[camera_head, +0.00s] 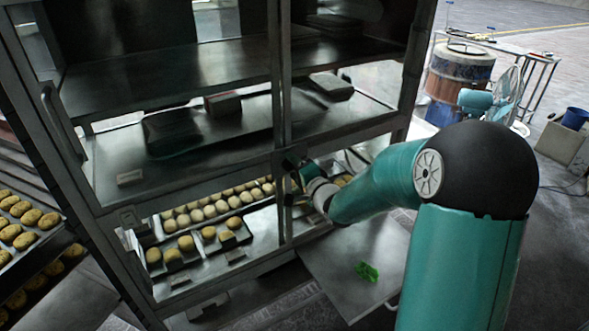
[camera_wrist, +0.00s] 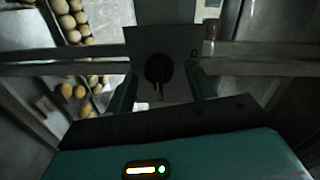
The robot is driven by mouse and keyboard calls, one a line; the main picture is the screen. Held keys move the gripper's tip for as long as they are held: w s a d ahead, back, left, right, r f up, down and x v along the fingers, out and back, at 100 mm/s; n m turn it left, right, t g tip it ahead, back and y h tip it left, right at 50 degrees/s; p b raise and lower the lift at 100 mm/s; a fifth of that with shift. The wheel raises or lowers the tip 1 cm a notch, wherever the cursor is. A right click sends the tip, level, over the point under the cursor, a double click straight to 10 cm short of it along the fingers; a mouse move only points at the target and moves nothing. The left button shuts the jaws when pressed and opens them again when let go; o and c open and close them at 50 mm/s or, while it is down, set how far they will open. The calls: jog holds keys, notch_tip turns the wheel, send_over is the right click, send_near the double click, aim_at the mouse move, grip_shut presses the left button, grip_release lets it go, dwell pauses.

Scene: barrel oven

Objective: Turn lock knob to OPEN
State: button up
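The lock knob (camera_wrist: 156,68) is a dark round piece with a small lever pointing down, on a grey plate (camera_wrist: 186,42) in the wrist view. My gripper (camera_wrist: 161,74) is open, with one green finger to the left of the knob and one to the right. Gaps show between both fingers and the knob, so it is not gripped. I cannot read any OPEN marking. In the head view, my gripper (camera_head: 299,180) is at the cabinet's middle upright, where the knob is hard to make out.
The metal cabinet (camera_head: 193,84) has dark upper shelves and trays of round buns (camera_head: 187,243) below. A flat panel (camera_head: 365,255) with a green item (camera_head: 367,271) juts out under my arm. A barrel (camera_head: 459,72) and fan (camera_head: 507,94) stand at the back right.

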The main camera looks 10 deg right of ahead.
jog(key=shift+s, duration=0.1)
jog(key=v, duration=1.3)
jog(key=shift+s, duration=0.3)
jog(key=shift+d, duration=0.15)
jog(key=s+d+r+n+g+h, duration=0.2)
jog(key=s+r+n+g+h, duration=0.25)
jog(key=h, duration=0.25)
jog(key=s+a+n+g+y, duration=0.1)
jog(key=s+a+n+g, duration=0.2)
jog(key=s, duration=0.6)
jog(key=s+a+r+n+g+y, duration=0.1)
jog(key=s+a+n+g, duration=0.2)
jog(key=s+n, duration=0.2)
jog(key=s, duration=0.3)
jog(key=shift+s+a+r, duration=0.3)
jog(key=shift+s+a, duration=0.05)
jog(key=shift+s, duration=0.05)
